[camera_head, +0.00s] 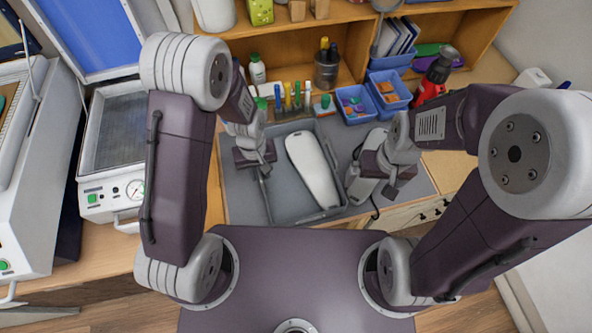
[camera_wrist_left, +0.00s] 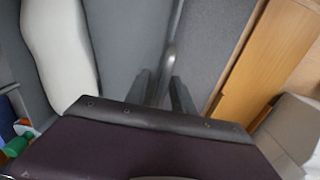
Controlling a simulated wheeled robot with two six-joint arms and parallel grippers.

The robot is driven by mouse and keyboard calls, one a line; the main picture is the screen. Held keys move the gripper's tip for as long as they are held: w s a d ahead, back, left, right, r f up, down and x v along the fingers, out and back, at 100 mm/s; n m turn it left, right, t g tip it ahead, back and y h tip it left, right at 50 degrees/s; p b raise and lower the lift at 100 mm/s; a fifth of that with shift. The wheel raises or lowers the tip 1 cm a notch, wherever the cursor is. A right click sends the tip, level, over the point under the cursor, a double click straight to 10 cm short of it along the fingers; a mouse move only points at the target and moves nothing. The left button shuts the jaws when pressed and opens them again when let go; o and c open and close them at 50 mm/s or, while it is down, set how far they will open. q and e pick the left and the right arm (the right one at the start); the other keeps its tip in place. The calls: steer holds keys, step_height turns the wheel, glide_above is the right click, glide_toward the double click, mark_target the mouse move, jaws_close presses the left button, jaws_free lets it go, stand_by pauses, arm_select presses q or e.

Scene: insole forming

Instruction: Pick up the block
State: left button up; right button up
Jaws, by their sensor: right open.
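A white, elongated rounded block (camera_head: 312,168) lies in a grey tray (camera_head: 285,208) on the work mat. It also shows at the upper left of the left wrist view (camera_wrist_left: 58,45). My left gripper (camera_head: 264,172) is over the tray's left rim, apart from the block. In the left wrist view its two fingers (camera_wrist_left: 160,92) stand apart, with the tray's rim (camera_wrist_left: 172,48) running between them; contact cannot be told. My right gripper (camera_head: 385,188) is open, to the right of the tray, above a grey-and-white device that it partly hides.
Blue bins (camera_head: 353,104) and several marker pens (camera_head: 288,97) stand behind the tray. A red-and-black bottle-like tool (camera_head: 435,78) is at the back right. Small brown blocks (camera_head: 297,10) sit on the shelf.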

arm_select(q)
steer(key=shift+w+a+f, duration=0.1)
steer(key=shift+f, duration=1.35)
jaws_close()
steer(key=shift+r, duration=0.1)
